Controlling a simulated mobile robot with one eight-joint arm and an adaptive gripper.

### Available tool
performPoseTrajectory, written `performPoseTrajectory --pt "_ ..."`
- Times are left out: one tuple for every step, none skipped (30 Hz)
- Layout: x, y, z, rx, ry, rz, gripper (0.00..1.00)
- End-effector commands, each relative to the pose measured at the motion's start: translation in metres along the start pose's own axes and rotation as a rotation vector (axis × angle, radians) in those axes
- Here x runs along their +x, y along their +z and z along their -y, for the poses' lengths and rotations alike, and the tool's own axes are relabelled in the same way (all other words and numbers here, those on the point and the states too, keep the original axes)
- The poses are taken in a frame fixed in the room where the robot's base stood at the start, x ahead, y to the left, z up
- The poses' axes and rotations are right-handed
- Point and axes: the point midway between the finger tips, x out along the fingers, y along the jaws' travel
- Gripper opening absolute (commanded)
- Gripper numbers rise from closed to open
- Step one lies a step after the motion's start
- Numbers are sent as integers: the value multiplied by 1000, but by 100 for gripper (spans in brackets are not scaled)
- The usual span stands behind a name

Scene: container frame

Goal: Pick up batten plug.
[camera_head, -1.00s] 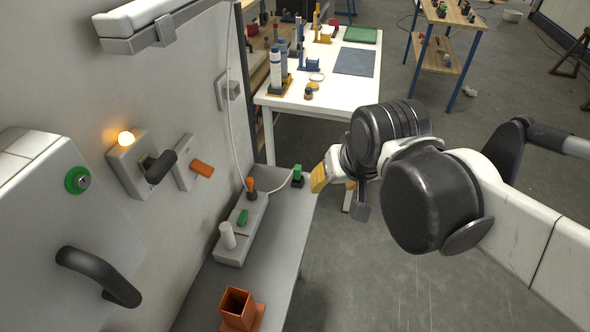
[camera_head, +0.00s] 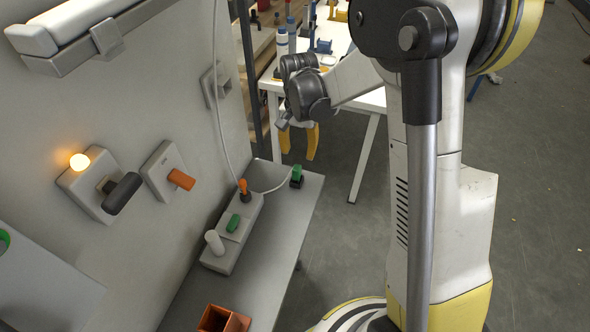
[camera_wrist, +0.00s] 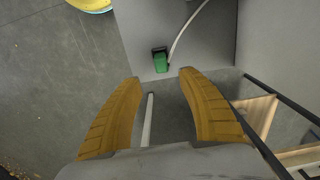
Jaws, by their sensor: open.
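A green plug with a dark base (camera_head: 297,175) stands near the far right corner of the grey shelf, with a pale cable at it. It also shows in the wrist view (camera_wrist: 160,62), just past the fingertips and roughly centred between them. An orange plug (camera_head: 243,186) sits at the far end of the white socket strip. I cannot tell from the frames which plug is the batten's. My gripper (camera_head: 298,153) has yellow fingers that are spread and empty. In the head view it appears above the green plug; it also shows in the wrist view (camera_wrist: 159,77).
The grey shelf (camera_head: 258,262) carries the white strip and an orange open box (camera_head: 222,320). A wall holds a lit lamp (camera_head: 79,161), a black handle (camera_head: 122,193) and an orange switch (camera_head: 181,179). A white table (camera_head: 372,100) stands behind.

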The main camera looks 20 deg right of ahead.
Motion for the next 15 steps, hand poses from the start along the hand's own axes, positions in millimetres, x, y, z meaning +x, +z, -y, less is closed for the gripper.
performPoseTrajectory --pt "12 0 0 -1 0 0 47" --pt "17 0 0 -1 0 -1 47" --pt "24 0 0 -1 0 -1 47" --pt "29 0 0 -1 -1 -1 47" --pt "33 0 0 -1 -1 -1 47" --pt "38 0 0 -1 -1 -1 47" --pt "40 0 0 -1 -1 -1 47" --pt "42 0 0 -1 -1 -1 47" --pt "44 1 1 -2 -1 -1 47" --pt "47 1 1 -2 -1 -1 47" --pt "50 1 1 -2 -1 -1 47" --pt "55 2 2 -2 -1 -1 47" --pt "60 3 2 -2 -1 -1 47" --pt "65 3 2 -2 -1 -1 47" --pt "72 4 3 -2 -1 -2 47"
